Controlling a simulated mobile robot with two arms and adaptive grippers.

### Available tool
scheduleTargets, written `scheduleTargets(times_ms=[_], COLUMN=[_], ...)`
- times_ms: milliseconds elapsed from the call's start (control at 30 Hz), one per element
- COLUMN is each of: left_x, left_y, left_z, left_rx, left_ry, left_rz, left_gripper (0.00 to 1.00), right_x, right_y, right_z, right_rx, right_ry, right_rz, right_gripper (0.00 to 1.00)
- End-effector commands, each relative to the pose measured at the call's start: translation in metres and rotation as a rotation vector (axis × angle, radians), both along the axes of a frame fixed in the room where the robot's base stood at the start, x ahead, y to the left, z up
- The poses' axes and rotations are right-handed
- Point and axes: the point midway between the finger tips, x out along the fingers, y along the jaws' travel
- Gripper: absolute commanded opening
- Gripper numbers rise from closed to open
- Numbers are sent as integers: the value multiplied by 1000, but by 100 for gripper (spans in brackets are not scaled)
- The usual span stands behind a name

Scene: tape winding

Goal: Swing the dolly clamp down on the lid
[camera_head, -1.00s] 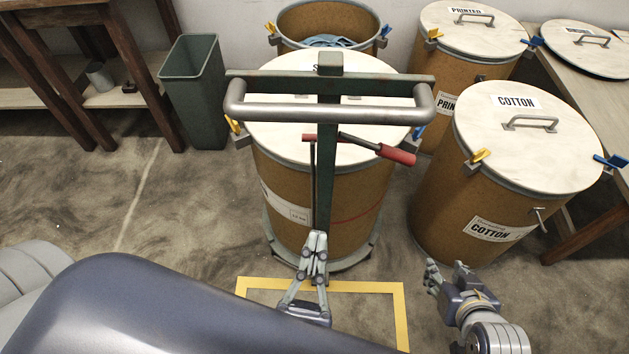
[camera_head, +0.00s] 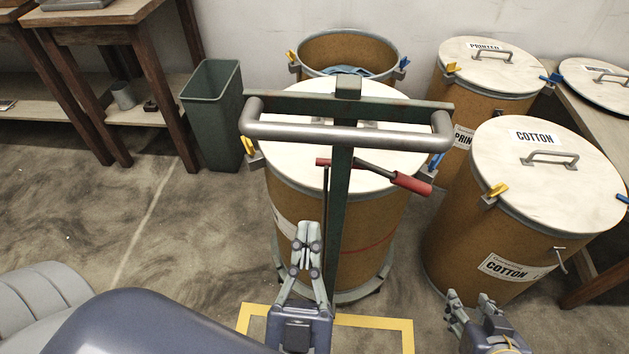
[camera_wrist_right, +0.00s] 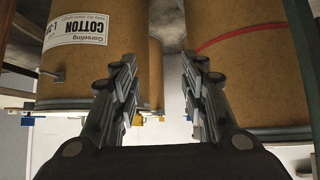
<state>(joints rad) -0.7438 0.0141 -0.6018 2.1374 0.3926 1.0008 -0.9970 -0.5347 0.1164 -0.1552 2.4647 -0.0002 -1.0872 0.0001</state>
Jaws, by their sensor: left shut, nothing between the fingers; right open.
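The dolly (camera_head: 341,220) stands upright in front of the middle drum (camera_head: 372,225), with a grey crossbar handle (camera_head: 345,134) on top. Its clamp lever, with a red grip (camera_head: 411,183), crosses the post and shows over the drum's pale lid (camera_head: 395,160); whether it touches the lid I cannot tell. My left gripper (camera_head: 308,232) is shut and empty, pointing up just left of the dolly post, below the lever. My right gripper (camera_head: 468,298) is open and empty, low at the right. In the right wrist view, its open fingers (camera_wrist_right: 158,65) point between two drums.
A cotton drum (camera_head: 470,235) stands close on the right, a printed drum (camera_head: 448,105) behind it. An open drum (camera_head: 345,50) is behind the middle one. A green bin (camera_head: 213,115) and wooden tables stand left. Yellow tape (camera_head: 375,321) marks the floor in front.

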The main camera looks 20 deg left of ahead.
Motion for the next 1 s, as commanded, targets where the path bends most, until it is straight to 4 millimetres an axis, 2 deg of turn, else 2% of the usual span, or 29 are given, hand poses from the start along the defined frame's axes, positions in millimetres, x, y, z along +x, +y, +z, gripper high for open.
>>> scheduleTargets(times_ms=[233,267,400,633,1000], left_x=[44,48,64,78,79], left_y=[13,14,18,22,23], left_z=[33,28,23,21,21], left_rx=[-2,1,1,1,1], left_ry=[-8,-3,-3,-1,0], left_rz=[2,0,0,-1,0], left_gripper=[0,0,0,0,0], right_x=[8,10,29,41,42], right_y=[2,4,13,18,18], right_z=[6,6,26,43,46], right_rx=[9,13,45,65,68], right_ry=[-45,-60,-188,-279,-292], right_rz=[2,4,16,20,21], right_gripper=[40,40,40,40,40])
